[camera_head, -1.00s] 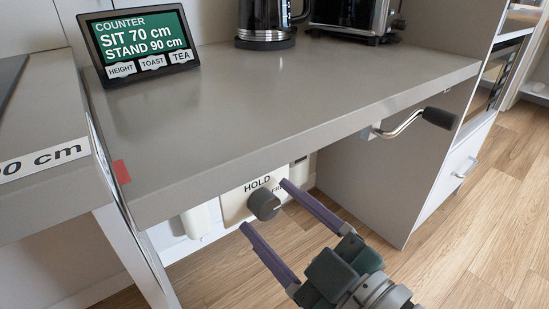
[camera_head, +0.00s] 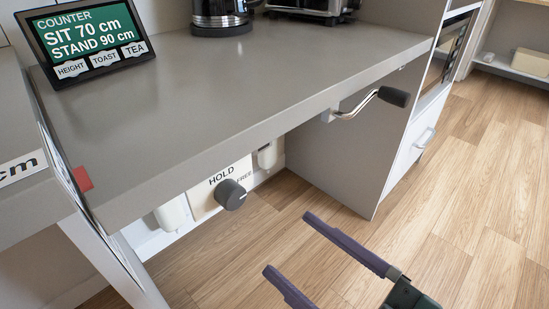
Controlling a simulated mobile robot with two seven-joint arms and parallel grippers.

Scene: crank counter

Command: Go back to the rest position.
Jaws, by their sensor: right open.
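My right gripper (camera_head: 288,243) is at the bottom right of the head view, over the wood floor. Its two purple fingers are spread wide with nothing between them. It is apart from the dark round knob (camera_head: 230,195) on the plate marked HOLD and FREE, which is under the counter's front edge. The knob's pointer direction is hard to make out. My left gripper is not in view.
The grey counter (camera_head: 230,90) has a crank with a black handle (camera_head: 393,97) sticking out at its front right. A display (camera_head: 88,42), a kettle (camera_head: 221,14) and a toaster stand on top. The floor at right is clear.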

